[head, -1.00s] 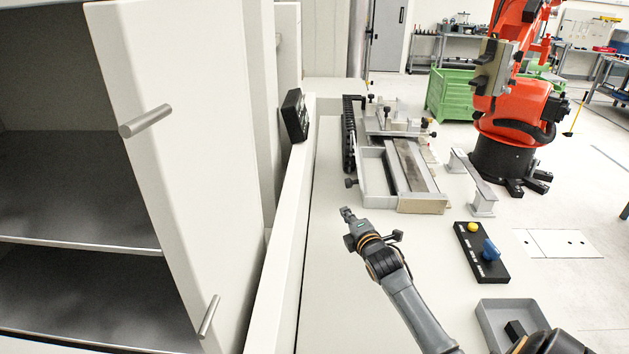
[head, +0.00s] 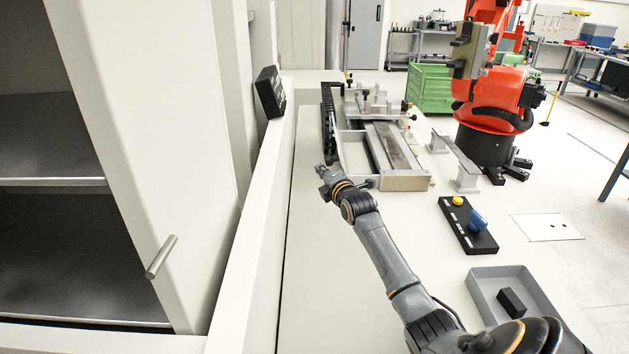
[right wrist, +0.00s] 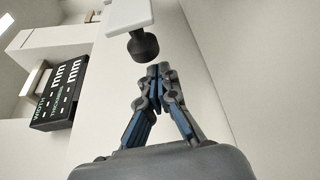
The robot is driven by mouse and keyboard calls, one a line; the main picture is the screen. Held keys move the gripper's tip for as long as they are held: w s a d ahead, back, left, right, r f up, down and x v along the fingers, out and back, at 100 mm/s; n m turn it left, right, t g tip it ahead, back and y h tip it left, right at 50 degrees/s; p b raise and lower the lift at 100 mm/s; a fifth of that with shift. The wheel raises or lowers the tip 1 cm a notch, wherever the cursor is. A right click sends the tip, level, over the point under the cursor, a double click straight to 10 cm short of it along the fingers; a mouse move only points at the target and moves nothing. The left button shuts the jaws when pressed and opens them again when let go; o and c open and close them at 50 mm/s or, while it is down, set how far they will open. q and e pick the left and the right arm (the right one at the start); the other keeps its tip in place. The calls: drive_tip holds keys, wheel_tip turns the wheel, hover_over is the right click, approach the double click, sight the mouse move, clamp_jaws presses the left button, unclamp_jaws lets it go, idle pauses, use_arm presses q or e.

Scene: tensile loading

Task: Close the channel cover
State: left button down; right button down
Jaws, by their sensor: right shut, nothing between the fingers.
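The metal fixture (head: 403,183) on the bench has a long channel-like tray at its front left and a dark plate along the middle. Which part is the channel cover I cannot tell for sure. In the right wrist view a black knob (right wrist: 143,46) sticks out of a pale part (right wrist: 128,14), just beyond my fingertips and apart from them. My right gripper (head: 322,169) is shut and empty at the fixture's front left corner; its fingertips also show in the right wrist view (right wrist: 158,71). In the head view the gripper hides the knob. My left gripper is out of view.
A black display box (head: 270,92) stands on the ledge at the left, beside a tall open cabinet (head: 120,120). To the right are a small bridge-shaped stand (head: 455,158), a black button box (head: 468,226) and a grey tray (head: 478,289).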

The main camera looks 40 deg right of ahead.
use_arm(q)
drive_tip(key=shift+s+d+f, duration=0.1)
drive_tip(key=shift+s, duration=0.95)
use_arm(e)
drive_tip(key=shift+s+d+r, duration=0.1)
drive_tip(key=shift+s+d, duration=0.15)
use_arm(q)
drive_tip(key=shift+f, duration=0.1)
use_arm(e)
drive_tip(key=shift+d, duration=0.1)
